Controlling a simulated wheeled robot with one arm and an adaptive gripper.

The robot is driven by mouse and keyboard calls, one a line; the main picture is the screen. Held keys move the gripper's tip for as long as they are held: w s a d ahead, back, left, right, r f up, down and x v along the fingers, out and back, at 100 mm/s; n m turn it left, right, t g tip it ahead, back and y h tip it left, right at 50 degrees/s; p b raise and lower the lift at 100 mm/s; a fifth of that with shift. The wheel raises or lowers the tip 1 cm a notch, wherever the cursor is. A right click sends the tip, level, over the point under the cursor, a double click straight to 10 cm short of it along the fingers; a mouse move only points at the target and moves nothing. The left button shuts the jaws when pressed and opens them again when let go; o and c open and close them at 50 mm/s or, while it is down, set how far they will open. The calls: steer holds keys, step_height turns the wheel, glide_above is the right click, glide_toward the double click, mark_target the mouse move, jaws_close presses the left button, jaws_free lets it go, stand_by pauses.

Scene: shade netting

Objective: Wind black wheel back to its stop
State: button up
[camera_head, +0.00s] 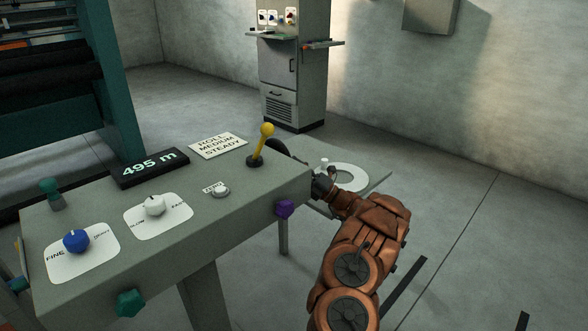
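A black curved shape (286,149) shows just past the far right edge of the grey console (190,225), behind the yellow lever. It may be the rim of the black wheel, but most of it is hidden and I cannot tell its angle. My copper-coloured arm reaches up from the lower right. Its dark end, my gripper (321,186), is at the console's right end, close to the black shape. The fingers are small and partly hidden, so I cannot tell whether they are open or shut, or touching the wheel.
The console carries a yellow lever (262,143), a blue knob (76,240), a white knob (154,204) and a "495 m" display (150,169). A white ring (351,179) lies on a low shelf beyond my gripper. A grey cabinet (293,70) stands behind; floor at right is mostly open.

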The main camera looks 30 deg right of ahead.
steer(key=v, duration=0.7)
steer(key=shift+s+d, duration=0.15)
steer(key=shift+d, duration=0.05)
steer(key=shift+f, duration=0.15)
